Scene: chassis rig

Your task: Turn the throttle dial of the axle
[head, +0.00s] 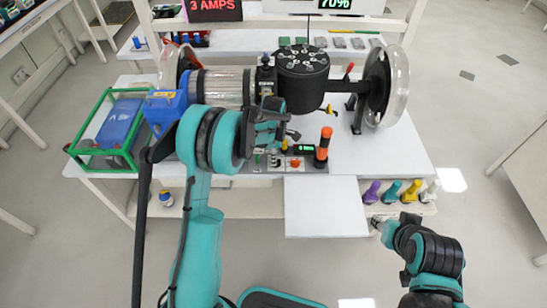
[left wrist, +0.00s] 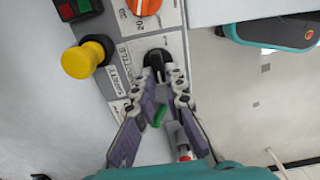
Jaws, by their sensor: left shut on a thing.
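The throttle dial (left wrist: 157,57) is a black knob on a labelled plate of the control panel, in the left wrist view. My left gripper (left wrist: 163,76) has its two fingers at the dial's sides and is shut on it; the fingertips hide part of it. In the head view my left gripper (head: 272,132) is over the control panel (head: 308,168) in front of the axle (head: 225,87), and the dial is hidden there. My right gripper (head: 382,226) is low at the right, away from the panel; its fingers are too small to read.
A yellow knob (left wrist: 88,59) and an orange dial (left wrist: 145,5) are close to the throttle dial. An orange-and-black cylinder (head: 324,146) stands at the panel's right end. Several coloured bottles (head: 392,191) stand on the lower shelf. A blue box (head: 119,121) in a green frame is at left.

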